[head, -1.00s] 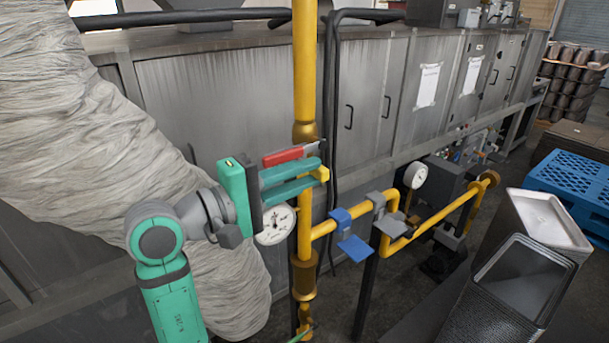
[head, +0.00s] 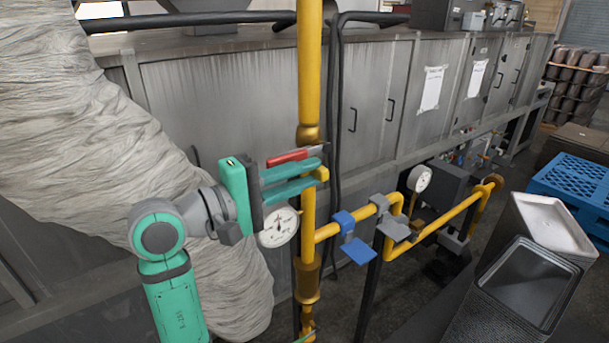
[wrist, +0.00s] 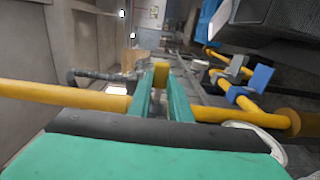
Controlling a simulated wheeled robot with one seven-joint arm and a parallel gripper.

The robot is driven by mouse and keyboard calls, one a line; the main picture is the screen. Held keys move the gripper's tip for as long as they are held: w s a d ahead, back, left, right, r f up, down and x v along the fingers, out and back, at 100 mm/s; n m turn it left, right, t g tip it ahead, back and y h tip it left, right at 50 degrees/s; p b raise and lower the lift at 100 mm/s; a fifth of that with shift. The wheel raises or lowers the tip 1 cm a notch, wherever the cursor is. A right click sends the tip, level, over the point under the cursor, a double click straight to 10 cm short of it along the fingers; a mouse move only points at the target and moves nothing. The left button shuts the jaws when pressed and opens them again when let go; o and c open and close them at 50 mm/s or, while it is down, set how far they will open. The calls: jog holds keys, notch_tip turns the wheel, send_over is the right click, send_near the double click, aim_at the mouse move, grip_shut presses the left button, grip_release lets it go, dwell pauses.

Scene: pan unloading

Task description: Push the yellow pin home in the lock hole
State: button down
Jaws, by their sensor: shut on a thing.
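My gripper (head: 321,177) has two green fingers pointing right, in front of the vertical yellow pipe in the head view. They are shut on a small yellow piece, which looks like the yellow pin (head: 323,173). In the wrist view the yellow pin (wrist: 161,72) shows as a block between the fingertips. A red lever (head: 288,157) sits just above the upper finger and runs toward the pipe. I cannot make out the lock hole, nor whether the pin is in it.
The yellow pipe (head: 309,65) stands behind the fingers. A dial gauge (head: 279,227) is just below them. A blue handle (head: 357,250) and a grey handle (head: 396,229) sit on the side pipe. A wrapped bulk (head: 95,130) is at left, stacked trays (head: 533,280) at right.

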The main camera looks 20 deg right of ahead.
jog(key=shift+w, duration=0.25)
jog(key=c, duration=1.5)
grip_release()
jog(key=shift+c, duration=0.2)
jog(key=shift+a, duration=0.15)
jog(key=v, duration=1)
jog(key=shift+s+a, duration=0.2)
jog(key=shift+a, duration=0.1)
jog(key=shift+w, duration=0.1)
